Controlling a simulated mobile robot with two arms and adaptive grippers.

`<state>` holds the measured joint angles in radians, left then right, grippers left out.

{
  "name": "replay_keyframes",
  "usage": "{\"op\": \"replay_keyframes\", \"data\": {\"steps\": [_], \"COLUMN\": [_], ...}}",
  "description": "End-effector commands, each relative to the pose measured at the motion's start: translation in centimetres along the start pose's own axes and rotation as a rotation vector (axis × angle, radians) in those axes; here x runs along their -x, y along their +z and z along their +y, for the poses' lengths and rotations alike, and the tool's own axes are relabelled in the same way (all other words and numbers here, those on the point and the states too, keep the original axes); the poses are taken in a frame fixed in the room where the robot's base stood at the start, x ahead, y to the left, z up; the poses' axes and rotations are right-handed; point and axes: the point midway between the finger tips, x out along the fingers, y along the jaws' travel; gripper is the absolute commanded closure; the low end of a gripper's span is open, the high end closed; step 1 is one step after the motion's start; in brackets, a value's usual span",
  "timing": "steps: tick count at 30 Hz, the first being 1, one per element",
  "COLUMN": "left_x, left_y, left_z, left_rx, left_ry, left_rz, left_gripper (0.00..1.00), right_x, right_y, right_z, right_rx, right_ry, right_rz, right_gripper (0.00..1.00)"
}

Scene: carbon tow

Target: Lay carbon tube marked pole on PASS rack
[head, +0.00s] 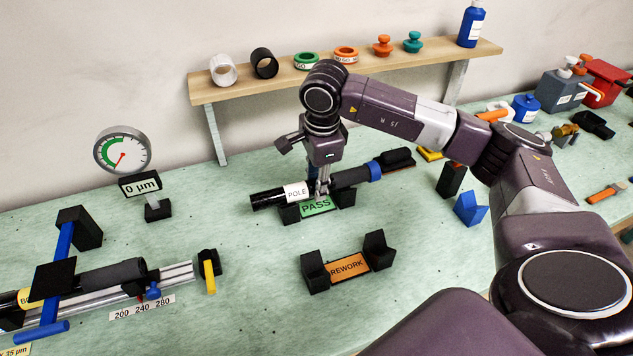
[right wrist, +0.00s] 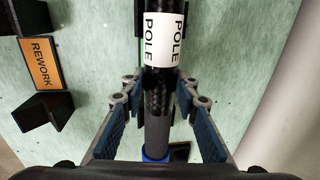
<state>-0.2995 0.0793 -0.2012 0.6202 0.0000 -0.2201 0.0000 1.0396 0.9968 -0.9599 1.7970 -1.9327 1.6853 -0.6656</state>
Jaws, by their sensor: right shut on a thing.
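The carbon tube marked POLE (head: 268,199) is dark, with a white label. It lies lengthwise above the PASS rack, which has a green PASS sign (head: 316,206) between two black V-blocks. My right gripper (head: 322,188) points down from above and is shut on the tube just right of the label. In the right wrist view my gripper's fingers (right wrist: 160,92) stand on both sides of the tube (right wrist: 158,128), with the POLE label (right wrist: 163,38) beyond them. I cannot tell whether the tube touches the V-blocks. My left gripper is not in view.
The REWORK rack (head: 347,266) stands empty in front of the PASS rack. A dial gauge (head: 122,150) and a measuring rail (head: 178,272) with another tube are at left. A wooden shelf (head: 285,80) runs behind. Blue and black blocks (head: 470,209) stand at right.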

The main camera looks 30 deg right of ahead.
Motion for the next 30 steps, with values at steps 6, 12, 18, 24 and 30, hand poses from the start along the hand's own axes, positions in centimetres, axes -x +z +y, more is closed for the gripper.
{"op": "replay_keyframes", "data": {"steps": [6, 12, 18, 24, 30], "left_x": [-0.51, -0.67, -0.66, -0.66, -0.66], "left_y": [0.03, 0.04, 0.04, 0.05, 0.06], "left_z": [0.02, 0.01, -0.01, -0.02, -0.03], "left_rx": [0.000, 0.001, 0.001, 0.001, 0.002], "left_ry": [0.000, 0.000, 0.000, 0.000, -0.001], "left_rz": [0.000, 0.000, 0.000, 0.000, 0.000], "left_gripper": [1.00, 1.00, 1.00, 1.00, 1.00], "right_x": [-0.54, -0.72, -0.72, -0.77, -0.76], "right_y": [0.00, 0.00, 0.00, 0.00, 0.01], "right_z": [0.07, 0.09, 0.10, 0.13, 0.13], "right_rx": [0.000, 0.000, 0.000, 0.000, 0.000], "right_ry": [-0.001, -0.001, -0.001, 0.001, 0.001], "right_rz": [0.000, 0.000, 0.000, 0.000, 0.000], "right_gripper": [1.00, 0.68, 0.52, 0.46, 0.31]}}
